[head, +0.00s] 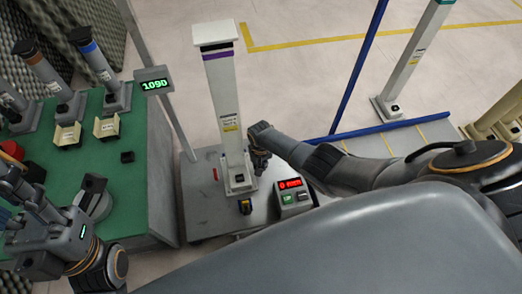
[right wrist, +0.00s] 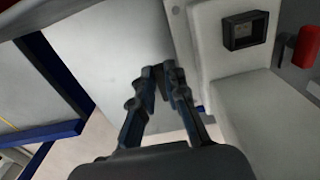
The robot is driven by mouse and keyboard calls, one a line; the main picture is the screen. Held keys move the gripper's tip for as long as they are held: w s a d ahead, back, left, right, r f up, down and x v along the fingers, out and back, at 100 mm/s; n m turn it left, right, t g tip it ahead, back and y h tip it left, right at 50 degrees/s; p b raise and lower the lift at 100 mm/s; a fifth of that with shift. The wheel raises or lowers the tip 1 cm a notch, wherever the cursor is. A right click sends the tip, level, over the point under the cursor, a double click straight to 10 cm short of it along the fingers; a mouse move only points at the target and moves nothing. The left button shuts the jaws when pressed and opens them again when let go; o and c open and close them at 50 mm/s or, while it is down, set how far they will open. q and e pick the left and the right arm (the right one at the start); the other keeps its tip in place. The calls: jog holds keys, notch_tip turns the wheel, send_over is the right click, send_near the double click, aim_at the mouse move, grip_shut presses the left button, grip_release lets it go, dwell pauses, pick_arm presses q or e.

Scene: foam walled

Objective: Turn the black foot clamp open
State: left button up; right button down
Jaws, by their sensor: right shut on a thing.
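A white post (head: 225,105) with a purple band stands upright on a grey platform (head: 203,205). Its foot has a small dark square fitting (head: 240,179), also seen in the right wrist view (right wrist: 245,31). My right gripper (head: 259,160) is low against the right side of the post. In the right wrist view its fingers (right wrist: 165,78) come together beside the white foot. They are shut on a dark piece, apparently the black foot clamp, mostly hidden by the fingers. My left gripper (head: 18,190) is at the left edge over the green bench; its jaw opening is unclear.
A control box with a red display (head: 290,186) stands right of the post. The green bench (head: 128,190) holds several grey posts and two cream cradles. A red cylinder (right wrist: 306,47) is near the foot.

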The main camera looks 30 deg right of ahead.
dwell(0.5)
jog(key=c, duration=1.4)
grip_release()
jog(key=shift+o, duration=0.2)
jog(key=shift+w+r, duration=0.1)
notch_tip(320, 180, up, 12)
